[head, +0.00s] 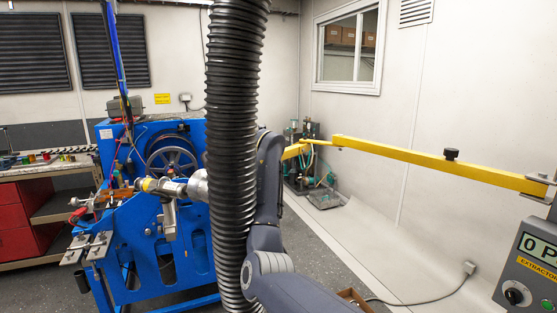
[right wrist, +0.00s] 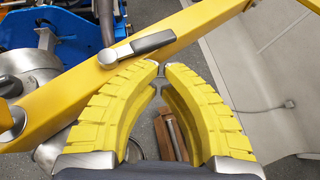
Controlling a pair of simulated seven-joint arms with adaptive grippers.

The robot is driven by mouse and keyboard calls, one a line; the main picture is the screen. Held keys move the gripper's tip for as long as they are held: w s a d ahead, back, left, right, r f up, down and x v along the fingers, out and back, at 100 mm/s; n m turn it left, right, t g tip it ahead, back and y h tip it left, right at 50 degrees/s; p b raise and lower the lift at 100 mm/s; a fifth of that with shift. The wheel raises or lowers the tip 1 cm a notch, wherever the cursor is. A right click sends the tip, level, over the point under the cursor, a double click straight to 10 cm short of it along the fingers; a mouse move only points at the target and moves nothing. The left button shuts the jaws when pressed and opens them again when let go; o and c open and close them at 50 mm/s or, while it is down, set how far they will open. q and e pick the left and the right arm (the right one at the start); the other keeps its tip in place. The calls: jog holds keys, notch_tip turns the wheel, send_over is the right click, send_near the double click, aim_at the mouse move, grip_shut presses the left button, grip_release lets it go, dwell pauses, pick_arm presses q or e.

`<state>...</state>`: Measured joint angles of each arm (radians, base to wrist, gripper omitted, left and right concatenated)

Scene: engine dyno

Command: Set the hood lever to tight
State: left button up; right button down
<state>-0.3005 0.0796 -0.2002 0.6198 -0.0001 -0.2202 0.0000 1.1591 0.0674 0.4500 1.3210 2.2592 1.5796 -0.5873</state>
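In the right wrist view, a lever (right wrist: 145,45) with a dark grey handle and round pale pivot sits on a yellow beam (right wrist: 60,100). Its handle points up and right, roughly along the beam. I take it as the hood lever; no tight mark is readable. My right gripper (right wrist: 160,68), with yellow fingers, has its tips close together just below the lever's handle. Nothing shows clearly gripped between them, and I cannot tell whether they touch the lever or beam. In the head view, the black ribbed hose (head: 235,120) hides part of my right arm. My left gripper is out of view.
A blue dyno stand (head: 185,250) with a wheel stands left of the hose. A long yellow boom (head: 430,160) runs to the right wall. An extractor control box (head: 530,265) is at lower right. A small wooden box (right wrist: 170,135) lies below my gripper.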

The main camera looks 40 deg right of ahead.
jog(key=s+r, duration=0.5)
jog(key=s, duration=0.6)
jog(key=shift+s+d, duration=0.15)
jog(key=shift+s, duration=0.1)
